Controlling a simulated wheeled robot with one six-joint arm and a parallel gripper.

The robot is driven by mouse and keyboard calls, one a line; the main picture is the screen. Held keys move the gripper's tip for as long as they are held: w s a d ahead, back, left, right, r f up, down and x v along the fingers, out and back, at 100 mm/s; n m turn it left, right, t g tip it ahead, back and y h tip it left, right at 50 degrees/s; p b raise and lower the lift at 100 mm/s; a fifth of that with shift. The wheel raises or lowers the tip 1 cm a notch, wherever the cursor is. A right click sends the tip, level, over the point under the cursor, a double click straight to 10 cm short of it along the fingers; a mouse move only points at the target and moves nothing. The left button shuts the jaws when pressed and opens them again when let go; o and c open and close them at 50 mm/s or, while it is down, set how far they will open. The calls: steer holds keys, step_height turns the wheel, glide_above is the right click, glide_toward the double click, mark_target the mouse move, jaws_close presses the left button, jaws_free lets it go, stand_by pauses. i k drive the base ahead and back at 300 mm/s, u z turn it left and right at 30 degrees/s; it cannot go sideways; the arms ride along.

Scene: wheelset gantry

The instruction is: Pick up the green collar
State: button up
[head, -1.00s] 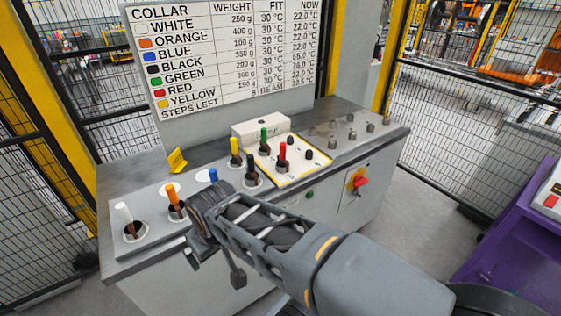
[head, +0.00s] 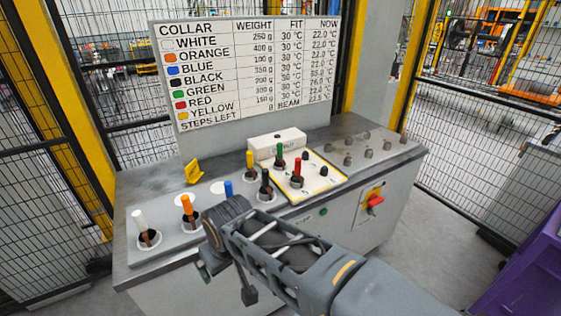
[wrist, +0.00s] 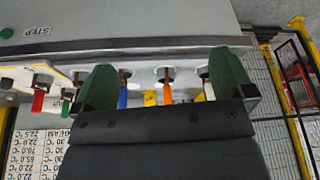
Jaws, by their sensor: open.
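The green collar (head: 279,152) is a small upright cylinder on a dark peg, on a white yellow-edged plate (head: 328,184) on the bench, beside the red collar (head: 297,166). In the wrist view, which is upside down, the green collar (wrist: 66,107) is at the left, outside the left finger. My gripper (wrist: 165,82) is open, its two green fingers wide apart with nothing held. In the head view my fingers are mostly hidden behind my wrist, at the bench's front.
White (head: 138,220), orange (head: 187,205), blue (head: 228,188), black (head: 265,178) and yellow (head: 250,158) collars stand on the bench around it. A white block (head: 290,141) sits behind the plate. A sign board (head: 250,70) rises behind. Mesh fencing surrounds the place.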

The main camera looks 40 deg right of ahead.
mark_target(279, 145)
steer(key=z, duration=0.5)
steer(key=k, duration=0.6)
steer(key=z, duration=0.85)
steer(key=i, duration=0.7)
steer(key=u, duration=0.1)
